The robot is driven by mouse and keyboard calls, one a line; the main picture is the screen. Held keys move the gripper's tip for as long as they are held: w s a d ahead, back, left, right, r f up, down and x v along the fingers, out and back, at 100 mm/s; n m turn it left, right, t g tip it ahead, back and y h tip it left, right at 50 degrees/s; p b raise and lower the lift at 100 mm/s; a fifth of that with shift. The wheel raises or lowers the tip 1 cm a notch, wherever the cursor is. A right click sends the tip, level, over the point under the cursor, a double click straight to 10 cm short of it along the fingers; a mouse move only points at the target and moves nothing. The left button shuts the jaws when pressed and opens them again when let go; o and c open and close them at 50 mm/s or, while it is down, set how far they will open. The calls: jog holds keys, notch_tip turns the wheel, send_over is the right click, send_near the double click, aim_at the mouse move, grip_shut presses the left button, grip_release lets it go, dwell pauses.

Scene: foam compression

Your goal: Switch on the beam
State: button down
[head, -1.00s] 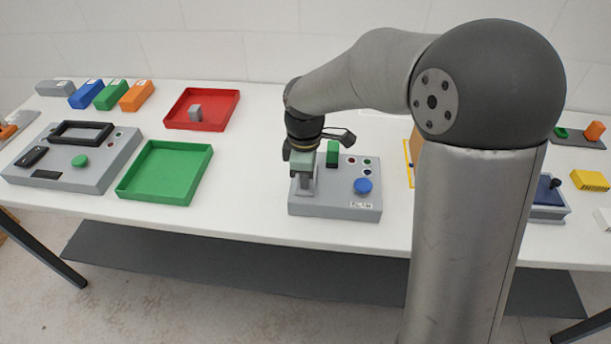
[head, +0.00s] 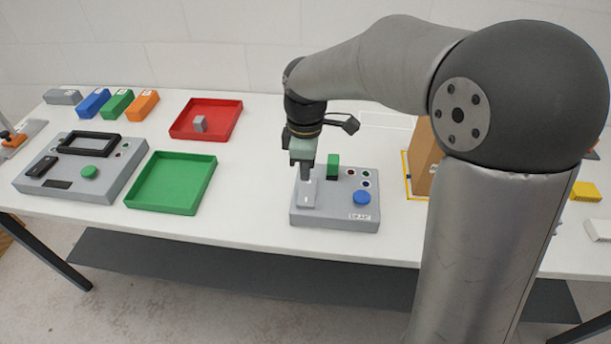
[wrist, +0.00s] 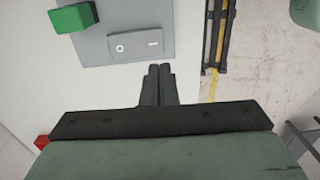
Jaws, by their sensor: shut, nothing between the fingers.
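A grey control box (head: 335,212) stands on the table, with a blue round button (head: 361,198), a green block (head: 333,161) and small indicator lights. At its left is a light grey switch plate (head: 307,194); the wrist view shows a plate marked 0 and 1 (wrist: 138,46). My gripper (head: 306,178) points down over the box's left part, just behind and above the plate. In the wrist view my gripper (wrist: 159,68) has its fingers together and empty, tips near the plate edge by the 1. Whether they touch cannot be told. The green block (wrist: 73,18) shows there too.
An empty green tray (head: 172,182) and a red tray (head: 207,118) holding a grey block lie left. A grey fixture (head: 82,168) with a black frame stands farther left. A brown board (head: 423,155) stands right, near my arm. Table between green tray and box is clear.

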notch_tip(320, 180, up, 7)
jog(key=shift+s, duration=0.35)
dwell(0.3)
jog(key=s+d+f+m, duration=0.4)
jog(key=s+d+m, duration=0.3)
jog(key=s+m, duration=0.1)
jog(key=s+d+f+m, duration=0.4)
jog(key=s+d+m, duration=0.3)
jog(key=s, duration=0.4)
jog(key=shift+d+f+m+t, duration=0.15)
jog(key=shift+d+m+t, duration=0.2)
jog(key=shift+m, duration=0.25)
